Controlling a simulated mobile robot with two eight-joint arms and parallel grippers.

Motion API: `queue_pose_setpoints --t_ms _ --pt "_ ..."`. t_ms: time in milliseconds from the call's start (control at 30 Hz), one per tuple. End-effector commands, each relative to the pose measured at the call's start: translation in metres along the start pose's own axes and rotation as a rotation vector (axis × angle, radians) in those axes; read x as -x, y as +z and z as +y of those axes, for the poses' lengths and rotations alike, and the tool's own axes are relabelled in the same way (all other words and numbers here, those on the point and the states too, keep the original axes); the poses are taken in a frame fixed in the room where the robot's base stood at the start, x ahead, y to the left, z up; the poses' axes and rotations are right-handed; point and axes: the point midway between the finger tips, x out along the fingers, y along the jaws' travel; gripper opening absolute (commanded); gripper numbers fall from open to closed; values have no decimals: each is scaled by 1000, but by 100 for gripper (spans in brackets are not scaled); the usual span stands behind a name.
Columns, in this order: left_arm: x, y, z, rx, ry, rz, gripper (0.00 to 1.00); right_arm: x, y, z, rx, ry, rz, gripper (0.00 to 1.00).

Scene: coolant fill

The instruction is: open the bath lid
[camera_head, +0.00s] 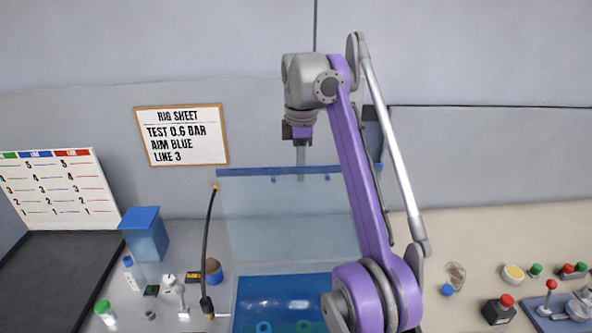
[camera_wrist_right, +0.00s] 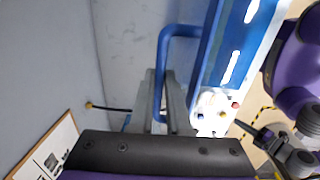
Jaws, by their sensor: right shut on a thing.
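The bath (camera_head: 240,318) is a blue basin at the bottom centre of the head view, with its opening uncovered at the front. The bath lid (camera_head: 285,225) is a clear pane with a blue top bar, standing raised at the back of the bath, close to upright. My right gripper (camera_head: 300,176) is at the top bar. In the right wrist view the gripper (camera_wrist_right: 160,112) is shut on the blue lid handle (camera_wrist_right: 163,75), a bent bar on the lid's blue edge (camera_wrist_right: 212,50). My left gripper is not in view.
A dark hose (camera_head: 209,240) stands left of the lid. A blue box (camera_head: 144,235), a green-capped bottle (camera_head: 104,313) and small parts stand further left. Red-topped controls (camera_head: 499,308) are at right. The wall with a rig sheet (camera_head: 181,135) is behind.

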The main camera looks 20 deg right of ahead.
Motion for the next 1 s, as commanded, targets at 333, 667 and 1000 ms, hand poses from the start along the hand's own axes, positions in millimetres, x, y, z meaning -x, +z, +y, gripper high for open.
queue_pose_setpoints --t_ms 333,667,1000 --pt "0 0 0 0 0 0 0 0 1 2 1 0 3 0" --pt "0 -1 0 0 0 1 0 1 1 2 1 0 3 40" --pt "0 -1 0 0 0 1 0 0 2 2 0 0 2 45"
